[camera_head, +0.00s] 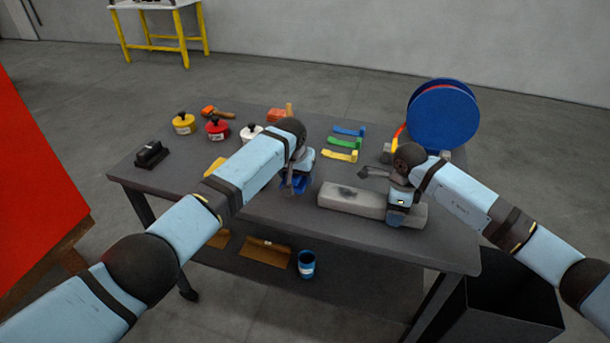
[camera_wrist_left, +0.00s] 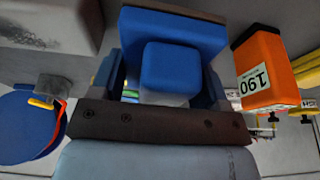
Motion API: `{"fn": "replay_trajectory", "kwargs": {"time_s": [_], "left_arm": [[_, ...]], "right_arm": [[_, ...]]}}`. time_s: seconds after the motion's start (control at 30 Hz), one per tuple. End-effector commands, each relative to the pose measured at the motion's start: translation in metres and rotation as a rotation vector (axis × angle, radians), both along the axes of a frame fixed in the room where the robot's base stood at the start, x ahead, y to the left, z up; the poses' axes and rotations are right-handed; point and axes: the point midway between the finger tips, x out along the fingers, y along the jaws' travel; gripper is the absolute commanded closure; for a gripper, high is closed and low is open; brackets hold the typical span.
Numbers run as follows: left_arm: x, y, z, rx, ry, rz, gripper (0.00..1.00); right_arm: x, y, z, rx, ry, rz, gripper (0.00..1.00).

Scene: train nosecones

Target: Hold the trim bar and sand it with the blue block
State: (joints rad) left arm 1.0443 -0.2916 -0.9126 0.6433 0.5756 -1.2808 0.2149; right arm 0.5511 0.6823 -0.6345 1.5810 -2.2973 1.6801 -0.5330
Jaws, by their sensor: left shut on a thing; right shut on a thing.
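In the left wrist view the blue block (camera_wrist_left: 170,65) fills the middle, between the fingers, and the bar (camera_wrist_left: 48,24) shows at the top left. The block's underside is hidden.
An orange block (camera_wrist_left: 264,70) labelled 190 shows in the left wrist view. Behind stand yellow (camera_head: 184,124), red (camera_head: 217,128) and white (camera_head: 252,132) knobbed containers, coloured strips (camera_head: 342,155) and a big blue disc (camera_head: 443,118). A black block (camera_head: 151,155) sits at the left.

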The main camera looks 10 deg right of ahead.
Motion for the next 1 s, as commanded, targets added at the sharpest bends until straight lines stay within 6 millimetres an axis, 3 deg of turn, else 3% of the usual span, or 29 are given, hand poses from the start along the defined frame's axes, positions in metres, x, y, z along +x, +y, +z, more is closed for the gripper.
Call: {"fn": "replay_trajectory", "kwargs": {"time_s": [0.33,0.8,1.0], "left_arm": [[0.000,0.000,0.005,-0.002,-0.001,-0.001,0.62],[0.001,0.000,0.050,-0.001,0.000,0.000,0.62],[0.000,0.000,0.061,-0.001,0.000,0.000,0.62]], "right_arm": [[0.000,0.000,0.000,-0.001,0.001,-0.001,0.53],[0.000,0.000,0.000,-0.002,0.001,-0.001,0.53],[0.000,0.000,0.000,-0.002,0.001,-0.001,0.53]]}}
